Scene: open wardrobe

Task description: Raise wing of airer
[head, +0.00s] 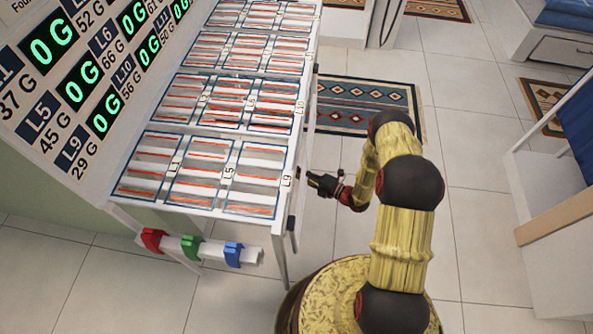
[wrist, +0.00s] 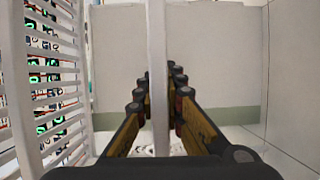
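The airer, a white slatted frame, shows in the wrist view as a rack (wrist: 48,75) at the left. In the head view, a white framed panel (head: 215,205) with several rectangular sections and orange lines slopes toward the front. I cannot tell which part is the wing. My gripper (head: 312,180) is just right of this panel's right edge. In the wrist view, a white upright bar (wrist: 157,60) stands between the fingers of my gripper (wrist: 173,72). Gaps show on both sides of the bar, so the fingers are apart around it. The fingertips are partly hidden by the bar.
A board with green digits (head: 75,85) is at the left. A patterned rug (head: 365,105) lies behind. Open tiled floor (head: 470,180) lies to the right.

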